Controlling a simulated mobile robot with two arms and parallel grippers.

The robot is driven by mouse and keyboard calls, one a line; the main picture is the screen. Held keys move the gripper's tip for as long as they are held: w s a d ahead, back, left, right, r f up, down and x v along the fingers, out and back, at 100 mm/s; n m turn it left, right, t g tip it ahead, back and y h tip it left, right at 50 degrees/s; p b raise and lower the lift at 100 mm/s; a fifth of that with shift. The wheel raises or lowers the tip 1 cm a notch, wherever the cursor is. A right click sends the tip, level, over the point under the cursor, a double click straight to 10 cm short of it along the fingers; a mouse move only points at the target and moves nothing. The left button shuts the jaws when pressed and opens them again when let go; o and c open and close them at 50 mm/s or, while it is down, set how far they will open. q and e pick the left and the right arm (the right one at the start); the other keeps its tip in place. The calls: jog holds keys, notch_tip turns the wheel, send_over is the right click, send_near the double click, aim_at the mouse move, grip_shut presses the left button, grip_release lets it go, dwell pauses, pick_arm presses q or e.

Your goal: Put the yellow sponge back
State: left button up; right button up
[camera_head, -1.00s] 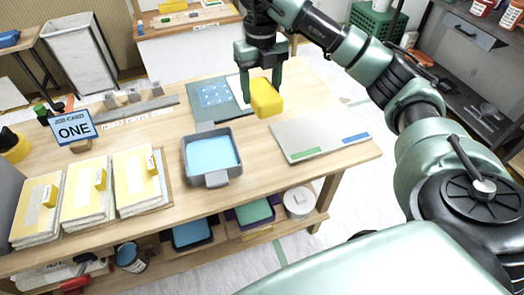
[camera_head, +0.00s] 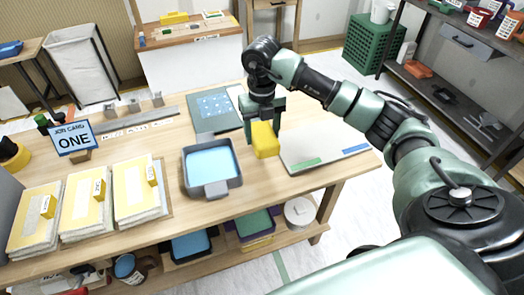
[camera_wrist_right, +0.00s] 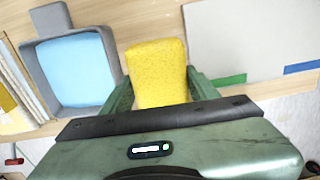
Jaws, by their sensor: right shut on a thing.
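The yellow sponge (camera_head: 265,140) is held between the fingers of my right gripper (camera_head: 264,128) over the wooden table. In the right wrist view the sponge (camera_wrist_right: 157,72) sits between the two green fingers (camera_wrist_right: 160,92). It is between the grey tray with blue liquid (camera_head: 211,165) on its left and the light grey board (camera_head: 315,147) on its right. Whether the sponge's underside touches the table is hard to tell. My left gripper is not in view.
A blue-grey mat with a dotted sheet (camera_head: 214,108) lies behind the tray. Several yellow-topped paper stacks (camera_head: 85,195) and a JOB CARD ONE sign (camera_head: 73,138) stand at the left. A lower shelf holds trays and a white roll (camera_head: 299,211). A dark shelf (camera_head: 465,85) stands at the right.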

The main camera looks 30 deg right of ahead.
notch_tip(320, 180, down, 5)
jog(key=shift+f, duration=0.1)
notch_tip(320, 180, down, 2)
jog(key=shift+f+p, duration=0.15)
jog(key=shift+p, duration=0.25)
jog(key=shift+f, duration=0.25)
jog(key=shift+f, duration=0.1)
jog(key=o, duration=1.4)
jog(key=shift+f, duration=0.15)
jog(key=r+b, duration=0.1)
jog(key=r, duration=0.7)
jog(key=shift+s+b, duration=0.2)
jog(key=shift+b, duration=0.1)
